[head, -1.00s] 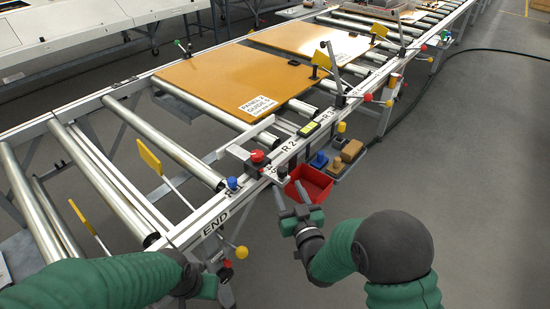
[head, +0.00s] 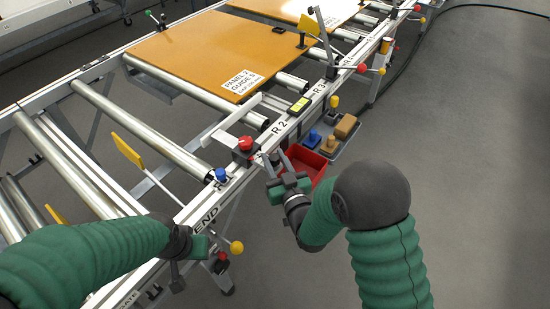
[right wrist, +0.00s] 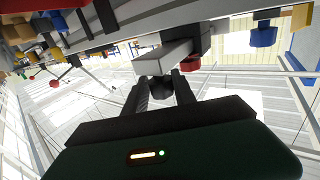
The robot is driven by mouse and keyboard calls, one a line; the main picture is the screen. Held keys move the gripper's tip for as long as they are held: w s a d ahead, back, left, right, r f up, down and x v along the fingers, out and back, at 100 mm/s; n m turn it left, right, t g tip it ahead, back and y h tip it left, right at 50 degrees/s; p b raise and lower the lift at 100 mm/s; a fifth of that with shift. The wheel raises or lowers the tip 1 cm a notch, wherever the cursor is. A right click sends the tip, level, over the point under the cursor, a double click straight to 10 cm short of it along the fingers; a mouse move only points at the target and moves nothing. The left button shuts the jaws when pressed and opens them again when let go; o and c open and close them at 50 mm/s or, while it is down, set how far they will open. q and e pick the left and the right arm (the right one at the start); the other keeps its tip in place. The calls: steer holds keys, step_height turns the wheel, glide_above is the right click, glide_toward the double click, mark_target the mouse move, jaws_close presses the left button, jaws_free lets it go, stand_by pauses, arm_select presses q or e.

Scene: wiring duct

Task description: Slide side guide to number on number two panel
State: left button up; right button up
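The number two panel (head: 195,60) is an orange board on the rollers, with a white label (head: 242,82) whose small print is unclear. My right gripper (head: 276,160) is open just outside the rail, beside the guide's outer end. The right wrist view shows its fingers (right wrist: 162,92) apart, with a grey block (right wrist: 168,56) and a dark round part between or just beyond them. My left gripper (head: 190,245) is low by the rail; its fingers are unclear.
A red bin (head: 303,163) sits right beside my right gripper, under the rail. Blue and tan blocks (head: 345,126) lie in a grey tray beyond it. A blue knob (head: 221,174) and yellow paddle (head: 127,150) stand nearer.

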steer(key=shift+a, duration=0.2)
jaws_close()
steer(key=shift+d, duration=0.15)
stand_by(0.7)
